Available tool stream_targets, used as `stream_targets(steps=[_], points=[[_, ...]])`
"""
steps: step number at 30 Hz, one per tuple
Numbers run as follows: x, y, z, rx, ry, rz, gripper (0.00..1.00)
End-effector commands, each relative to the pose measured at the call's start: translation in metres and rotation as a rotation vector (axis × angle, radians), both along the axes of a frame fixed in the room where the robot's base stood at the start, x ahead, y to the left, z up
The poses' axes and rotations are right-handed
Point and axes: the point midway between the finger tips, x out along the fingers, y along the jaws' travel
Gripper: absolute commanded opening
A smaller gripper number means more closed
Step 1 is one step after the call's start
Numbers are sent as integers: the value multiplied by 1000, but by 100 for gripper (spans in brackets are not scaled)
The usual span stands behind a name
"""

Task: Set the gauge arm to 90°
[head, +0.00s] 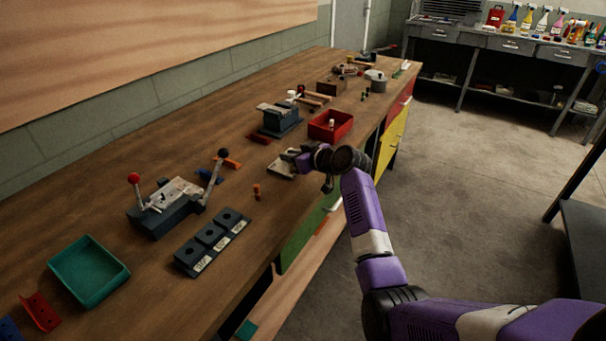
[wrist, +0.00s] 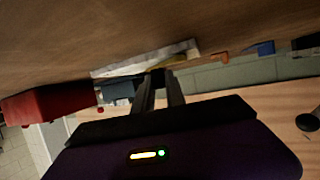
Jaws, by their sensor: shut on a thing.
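The gauge (head: 281,170) is a pale flat plate on the bench near its front edge, left of my gripper. In the wrist view, its pale plate (wrist: 130,68) shows edge-on just beyond the fingertips, with a yellowish strip along it. My gripper (head: 299,160) is low over the plate's right side, its jaws shut on a small part at the plate, which I take to be the gauge arm. The fingers (wrist: 158,78) hide most of that part in the wrist view. The angle marks and the arm's exact angle cannot be read.
A red bin (head: 331,125) and a blue-grey vise (head: 280,119) stand behind the gauge. A lever fixture (head: 166,216), a dark three-socket block (head: 193,257) and a teal tray (head: 89,272) are at left. A small orange peg (head: 257,192) stands near the front edge.

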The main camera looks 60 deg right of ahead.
Motion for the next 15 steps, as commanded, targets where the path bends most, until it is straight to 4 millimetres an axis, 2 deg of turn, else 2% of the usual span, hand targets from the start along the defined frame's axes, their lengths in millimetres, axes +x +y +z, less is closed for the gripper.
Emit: stream_targets(steps=[1, 15], points=[[3, 0, -8, -2, -3, 42, 0], [14, 18, -7, -2, -1, 480, 0]])
